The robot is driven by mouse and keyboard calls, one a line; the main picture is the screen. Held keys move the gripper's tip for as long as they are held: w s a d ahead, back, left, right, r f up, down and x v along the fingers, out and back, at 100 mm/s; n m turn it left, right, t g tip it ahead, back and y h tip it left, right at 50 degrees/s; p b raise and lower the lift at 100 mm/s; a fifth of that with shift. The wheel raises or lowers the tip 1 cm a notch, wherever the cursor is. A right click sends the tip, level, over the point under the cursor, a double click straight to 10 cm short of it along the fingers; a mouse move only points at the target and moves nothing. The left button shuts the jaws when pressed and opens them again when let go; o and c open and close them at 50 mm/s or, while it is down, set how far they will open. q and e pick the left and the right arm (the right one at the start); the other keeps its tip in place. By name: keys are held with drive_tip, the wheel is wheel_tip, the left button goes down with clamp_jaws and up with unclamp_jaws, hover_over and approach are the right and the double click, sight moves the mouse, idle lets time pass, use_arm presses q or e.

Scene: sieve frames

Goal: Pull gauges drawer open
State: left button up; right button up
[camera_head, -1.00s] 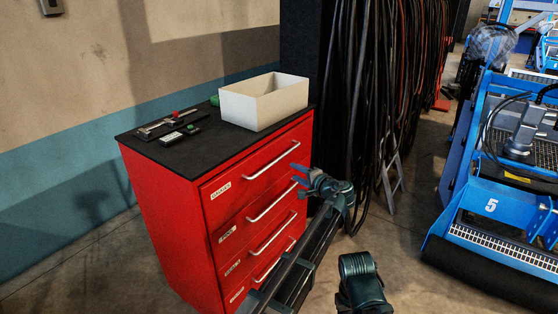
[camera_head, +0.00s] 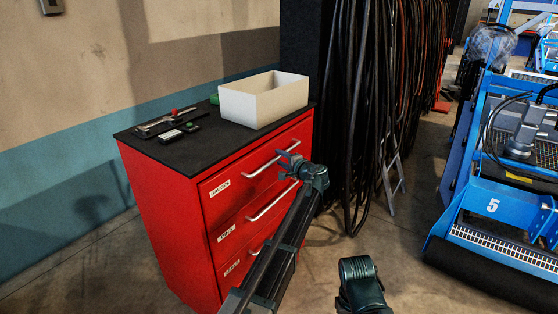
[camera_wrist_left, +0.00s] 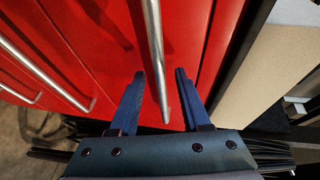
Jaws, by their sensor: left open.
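The gauges drawer (camera_head: 224,196) is the top drawer of the red cabinet (camera_head: 165,220) and is shut, with its label at the left of its front. Its silver bar handle (camera_head: 262,166) is partly hidden by my left gripper (camera_head: 290,163) in the head view. In the left wrist view, my left gripper (camera_wrist_left: 160,78) is open, and the end of the bar handle (camera_wrist_left: 154,50) lies between its two blue fingers, with gaps to both. My right gripper cannot be made out; a dark arm part of mine shows at the bottom.
A white open box (camera_head: 250,108) and several small gauges or tools (camera_head: 172,130) sit on the black cabinet top. Lower drawers (camera_head: 238,232) have similar handles. Hanging cables (camera_head: 370,110) and a blue machine (camera_head: 495,190) stand to the right. Floor between is partly clear.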

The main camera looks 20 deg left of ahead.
use_arm(q)
drive_tip(key=shift+x, duration=0.85)
clamp_jaws()
idle(0.9)
